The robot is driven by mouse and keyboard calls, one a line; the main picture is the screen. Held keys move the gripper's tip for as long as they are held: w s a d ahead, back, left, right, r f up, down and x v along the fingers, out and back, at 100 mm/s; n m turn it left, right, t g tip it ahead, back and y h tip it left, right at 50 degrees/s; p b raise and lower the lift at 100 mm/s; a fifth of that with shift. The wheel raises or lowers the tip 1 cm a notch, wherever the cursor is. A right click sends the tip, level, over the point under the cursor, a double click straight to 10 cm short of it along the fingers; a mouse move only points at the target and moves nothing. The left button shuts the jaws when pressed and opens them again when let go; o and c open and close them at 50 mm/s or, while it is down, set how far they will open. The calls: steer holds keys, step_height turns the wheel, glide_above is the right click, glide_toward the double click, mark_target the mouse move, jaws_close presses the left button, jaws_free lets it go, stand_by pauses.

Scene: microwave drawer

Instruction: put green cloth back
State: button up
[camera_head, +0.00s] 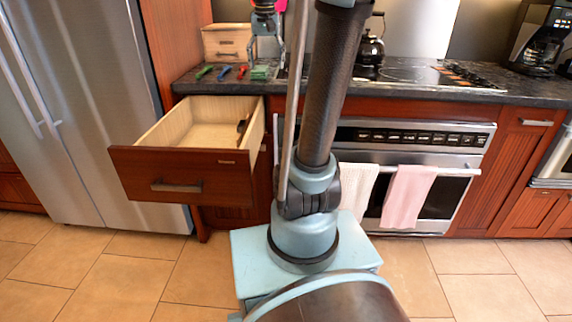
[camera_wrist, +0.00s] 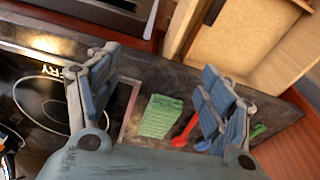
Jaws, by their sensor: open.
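The green cloth (camera_head: 260,73) lies folded on the dark counter, left of the stove. In the wrist view the cloth (camera_wrist: 160,117) shows whole, between and beyond my open fingers. My gripper (camera_head: 266,52) is above the cloth, fingers pointing down; the wrist view shows its fingers (camera_wrist: 156,68) wide apart with nothing between them. I cannot tell how high it is above the cloth. The wooden drawer (camera_head: 184,174) below the counter is pulled open, with a small dark item (camera_head: 242,125) inside at its right side.
Red (camera_head: 242,71), blue (camera_head: 224,72) and green (camera_head: 204,72) utensils lie left of the cloth. A wooden box (camera_head: 228,42) stands behind them. The cooktop (camera_head: 410,74) with a black kettle (camera_head: 370,48) is to the right. White and pink (camera_head: 408,195) towels hang on the oven.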

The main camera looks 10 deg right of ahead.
steer(key=s+f+n, duration=0.2)
steer(key=s+f, duration=2.3)
steer(key=s, duration=0.2)
steer(key=shift+s+d+f+n, duration=0.15)
steer(key=shift+s+f+n, duration=0.05)
steer(key=shift+f+n, duration=0.1)
steer(key=shift+w+f, duration=0.15)
steer(key=shift+w, duration=0.35)
